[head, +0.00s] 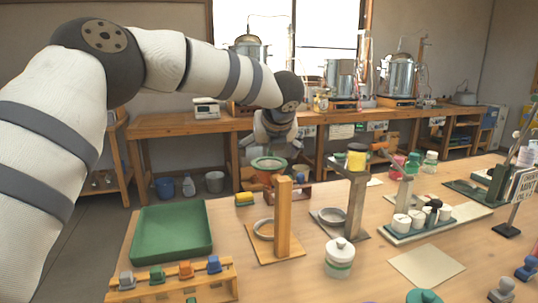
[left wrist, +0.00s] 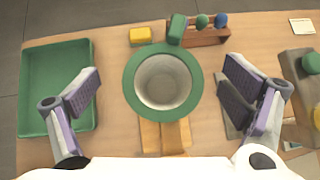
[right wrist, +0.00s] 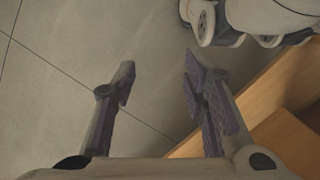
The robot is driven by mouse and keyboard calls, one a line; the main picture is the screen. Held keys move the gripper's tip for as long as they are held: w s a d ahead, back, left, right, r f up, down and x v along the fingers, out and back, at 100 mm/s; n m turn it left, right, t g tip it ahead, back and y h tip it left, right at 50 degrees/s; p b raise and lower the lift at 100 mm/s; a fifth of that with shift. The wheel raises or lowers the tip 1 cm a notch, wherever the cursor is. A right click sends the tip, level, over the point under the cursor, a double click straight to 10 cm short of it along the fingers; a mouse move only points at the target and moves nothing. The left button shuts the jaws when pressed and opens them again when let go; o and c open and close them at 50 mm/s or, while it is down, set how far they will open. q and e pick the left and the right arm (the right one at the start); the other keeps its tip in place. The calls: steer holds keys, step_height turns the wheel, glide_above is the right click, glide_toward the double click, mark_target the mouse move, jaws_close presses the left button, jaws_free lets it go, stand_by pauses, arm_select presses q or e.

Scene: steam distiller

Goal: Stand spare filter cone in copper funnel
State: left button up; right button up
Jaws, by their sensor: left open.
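A wide green ring (head: 257,162) with a pale, hollow cup or cone shape inside it stands at the top of a wooden post stand (head: 283,215). From above, in the left wrist view, the green ring (left wrist: 133,83) surrounds the pale round opening (left wrist: 163,80). Some orange shows under the ring in the head view; I cannot tell which part is copper funnel and which is filter cone. My left gripper (head: 270,146) is open above the ring, its fingers wide on either side of it and apart from it. My right gripper (right wrist: 160,62) is open and empty over the floor, outside the head view.
A green tray (head: 172,233) lies at the left, with a wooden rack of coloured pieces (head: 170,285) in front. A second post (head: 355,200) carries a yellow cup (head: 357,160). The square mat (head: 427,264) is bare.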

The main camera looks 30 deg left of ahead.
arm_select(q)
steer(key=v, duration=1.2)
steer(key=shift+r, duration=0.1)
